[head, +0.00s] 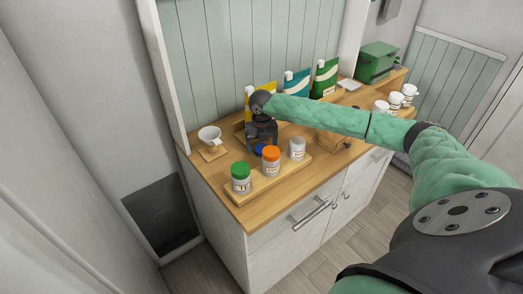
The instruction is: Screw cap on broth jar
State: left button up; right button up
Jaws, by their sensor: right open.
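Three small jars stand in a row on a wooden tray (256,187). One jar (241,184) has a green cap, one (271,167) an orange cap, and the right one (297,151) has a greyish top with no coloured cap. I cannot read which is the broth jar. A blue cap (259,150) shows behind the orange-capped jar; what it rests on is hidden. My right gripper (262,146) is open and points down at the blue cap, partly covering it. Whether it touches the cap is unclear. My left gripper is not in view.
A white scoop or cup (210,137) sits on a small board at the left. Yellow, blue and green pouches (325,78) stand along the back. A green box (376,62) and several white cups (396,100) are at the right. My right arm crosses above the counter (222,181).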

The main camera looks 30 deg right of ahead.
aim_at(261, 148)
jog(key=c, duration=1)
jog(key=shift+c, duration=0.2)
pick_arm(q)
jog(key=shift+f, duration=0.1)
pick_arm(e)
jog(key=shift+r, duration=0.1)
jog(key=shift+r, duration=0.25)
pick_arm(q)
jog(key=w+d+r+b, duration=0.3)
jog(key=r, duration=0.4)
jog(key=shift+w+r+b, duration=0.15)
jog(key=shift+b, duration=0.2)
pick_arm(e)
notch_tip(261, 148, up, 9)
jog(key=shift+r, duration=0.2)
